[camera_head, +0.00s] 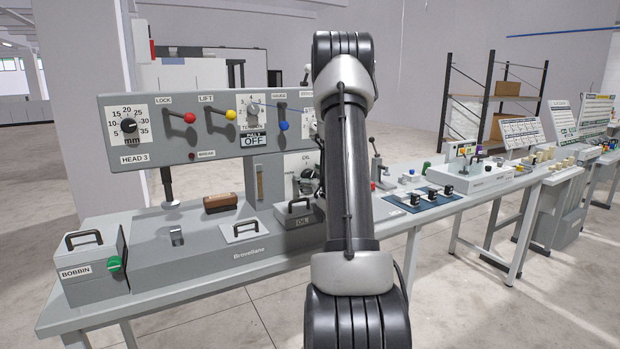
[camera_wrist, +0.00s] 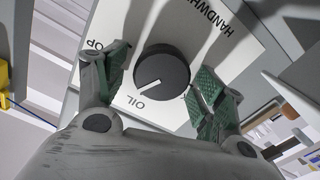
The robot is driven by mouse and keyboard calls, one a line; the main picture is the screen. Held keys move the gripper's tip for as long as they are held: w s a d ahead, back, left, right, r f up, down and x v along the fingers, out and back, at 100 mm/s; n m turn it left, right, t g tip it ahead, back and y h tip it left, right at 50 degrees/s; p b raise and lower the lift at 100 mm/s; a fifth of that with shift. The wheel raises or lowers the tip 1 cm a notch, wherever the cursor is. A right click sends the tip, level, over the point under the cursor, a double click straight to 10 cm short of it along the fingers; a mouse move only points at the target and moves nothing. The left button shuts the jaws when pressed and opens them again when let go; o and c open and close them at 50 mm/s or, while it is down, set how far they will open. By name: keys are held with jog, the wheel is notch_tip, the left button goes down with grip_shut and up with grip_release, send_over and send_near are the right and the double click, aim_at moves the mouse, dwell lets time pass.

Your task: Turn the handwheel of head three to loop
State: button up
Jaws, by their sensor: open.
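The handwheel (camera_wrist: 162,72) is a round black knob on a white plate (camera_wrist: 190,32) lettered HANDWHEEL, in the wrist view. Its white pointer line aims at the word OIL. Another label, partly hidden by a finger, ends in "OP" at the left. My gripper (camera_wrist: 163,78) is open, its green-padded fingers on either side of the knob, with no clear contact visible. In the head view the grey machine panel marked HEAD 3 (camera_head: 135,159) stands over the bench.
The panel carries red, yellow and blue levers and dials. Below are a bobbin box (camera_head: 92,265), a brown block (camera_head: 220,202) and a lidded oil compartment (camera_head: 297,213). Another bench (camera_head: 465,205) with small parts extends right. Open floor lies in front.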

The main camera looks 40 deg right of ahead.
jog(key=c, duration=1)
jog(key=shift+m, duration=0.3)
jog(key=m, duration=0.5)
jog(key=shift+d, duration=0.15)
jog(key=m, duration=0.6)
jog(key=shift+d+f+m, duration=0.1)
jog(key=shift+d+m, duration=0.05)
jog(key=shift+m, duration=0.15)
jog(key=shift+s, duration=0.1)
jog(key=o, duration=1)
